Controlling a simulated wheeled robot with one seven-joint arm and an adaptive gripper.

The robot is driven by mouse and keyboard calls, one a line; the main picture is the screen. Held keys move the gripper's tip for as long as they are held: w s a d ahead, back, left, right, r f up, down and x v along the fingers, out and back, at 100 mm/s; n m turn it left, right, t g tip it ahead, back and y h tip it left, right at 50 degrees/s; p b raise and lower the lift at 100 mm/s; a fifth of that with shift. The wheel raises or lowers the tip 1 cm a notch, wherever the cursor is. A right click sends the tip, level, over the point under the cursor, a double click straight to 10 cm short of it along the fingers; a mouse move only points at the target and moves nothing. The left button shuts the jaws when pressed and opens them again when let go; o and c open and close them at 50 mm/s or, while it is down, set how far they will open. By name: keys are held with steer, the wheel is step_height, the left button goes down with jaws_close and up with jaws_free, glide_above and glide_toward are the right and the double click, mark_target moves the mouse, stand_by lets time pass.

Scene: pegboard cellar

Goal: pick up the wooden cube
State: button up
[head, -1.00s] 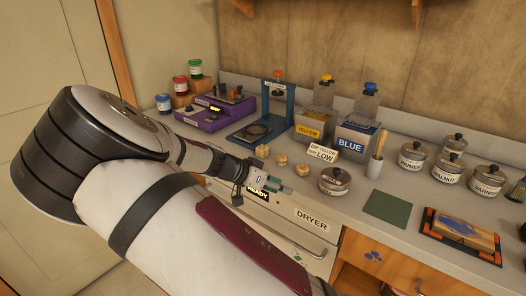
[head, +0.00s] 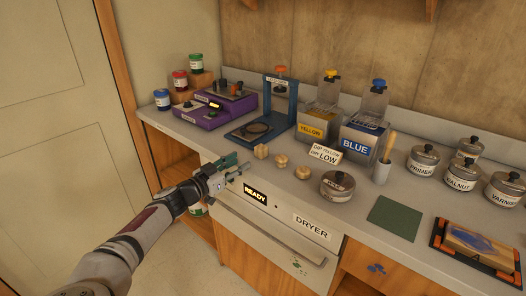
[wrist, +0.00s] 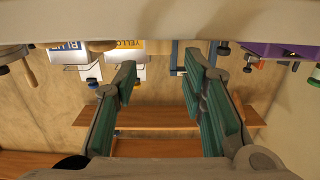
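Three small light-wood pieces sit in a row on the grey counter: the left one (head: 261,151), the middle one (head: 281,160) and the right one (head: 302,172).
Behind the pieces are a blue press frame (head: 281,100), a yellow-labelled can (head: 318,124) and a blue-labelled can (head: 357,140). A lidded tin (head: 337,187) stands to the right. A purple device (head: 215,114) is at left. The dryer front (head: 311,224) is below the counter edge.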

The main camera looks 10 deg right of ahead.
mark_target(258, 150)
steer(key=x, duration=0.6)
steer(key=shift+w+d, duration=0.1)
steer(key=shift+d, duration=0.05)
steer(key=shift+r+x, duration=0.15)
steer(key=shift+x, duration=0.75)
steer(key=shift+r+x, duration=0.15)
steer(key=shift+x, duration=0.75)
steer(key=shift+r+x, duration=0.2)
steer(key=shift+x, duration=0.7)
steer(key=c, duration=0.7)
